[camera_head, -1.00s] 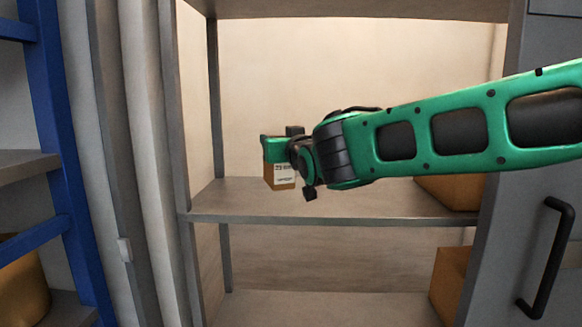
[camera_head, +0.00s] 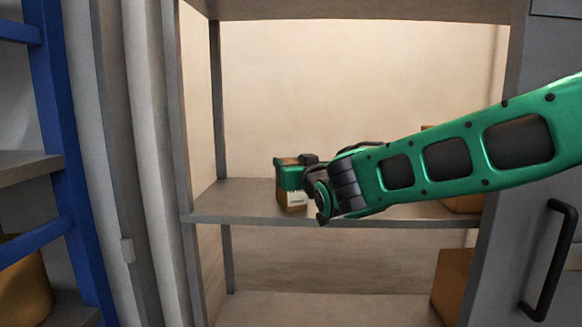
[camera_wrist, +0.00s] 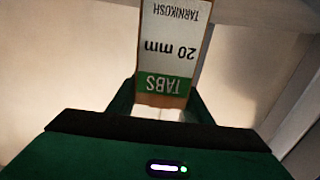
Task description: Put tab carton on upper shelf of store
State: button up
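The tab carton (camera_head: 293,198) is a small brown box with a white label. In the wrist view the carton (camera_wrist: 170,52) shows its label with a green "TABS" band and "20 mm", upside down. My gripper (camera_head: 290,176) is shut on its upper part, with a finger on each side. The carton is upright at the upper shelf (camera_head: 370,208) of the store, left of the middle. Its bottom is at or just above the board; I cannot tell whether it touches.
A brown box (camera_head: 462,203) stands at the right end of the same shelf, partly behind my arm. Another box (camera_head: 452,282) is on the lower shelf. A grey door with a black handle (camera_head: 548,260) is at the right. The shelf's left part is clear.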

jog(key=o, duration=0.4)
jog(key=v, duration=1.2)
